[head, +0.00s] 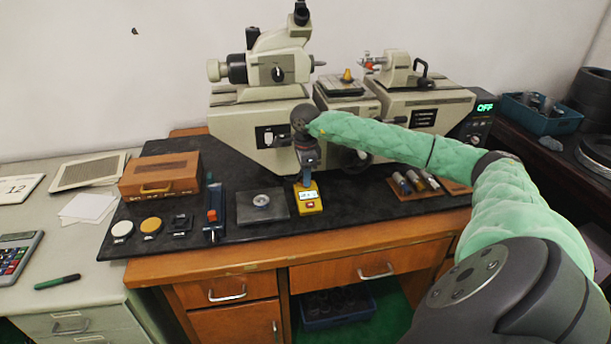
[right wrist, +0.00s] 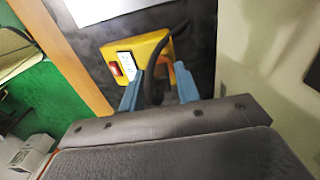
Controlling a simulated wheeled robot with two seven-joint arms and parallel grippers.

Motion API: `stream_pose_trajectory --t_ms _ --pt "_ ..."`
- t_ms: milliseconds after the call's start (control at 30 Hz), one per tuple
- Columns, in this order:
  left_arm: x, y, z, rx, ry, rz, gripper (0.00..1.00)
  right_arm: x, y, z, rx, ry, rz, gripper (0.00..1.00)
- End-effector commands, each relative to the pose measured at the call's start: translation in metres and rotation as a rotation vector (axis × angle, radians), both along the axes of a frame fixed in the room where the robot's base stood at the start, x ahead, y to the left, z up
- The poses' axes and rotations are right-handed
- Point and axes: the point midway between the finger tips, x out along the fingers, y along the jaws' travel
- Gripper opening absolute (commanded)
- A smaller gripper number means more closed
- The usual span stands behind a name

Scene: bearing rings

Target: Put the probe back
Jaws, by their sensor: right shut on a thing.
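A yellow handheld meter (head: 309,204) with a small display and a red button lies on the dark mat. It also shows in the right wrist view (right wrist: 122,62). My right gripper (head: 306,183) points down just behind the meter. In the right wrist view, its blue fingers (right wrist: 158,88) are shut on a slim black thing, which looks like the probe (right wrist: 153,88). A black cable (right wrist: 182,27) curves near the meter. The probe's tip and any holder for it are hard to make out. My left gripper is not in view.
A grey metal plate with a ring (head: 262,203) lies left of the meter. A large beige measuring machine (head: 270,100) stands close behind. A wooden box (head: 160,174) is at left, and a rack of small cylinders (head: 415,184) at right. The mat's front strip is clear.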

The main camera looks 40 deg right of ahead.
Motion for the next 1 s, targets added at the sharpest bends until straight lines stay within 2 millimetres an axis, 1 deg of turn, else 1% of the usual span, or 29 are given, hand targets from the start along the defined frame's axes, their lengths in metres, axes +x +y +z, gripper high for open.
stream_pose_trajectory --t_ms 1000 --pt "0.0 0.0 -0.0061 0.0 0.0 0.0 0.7 0.0002 -0.0001 -0.0061 -0.001 -0.001 0.0 0.05"
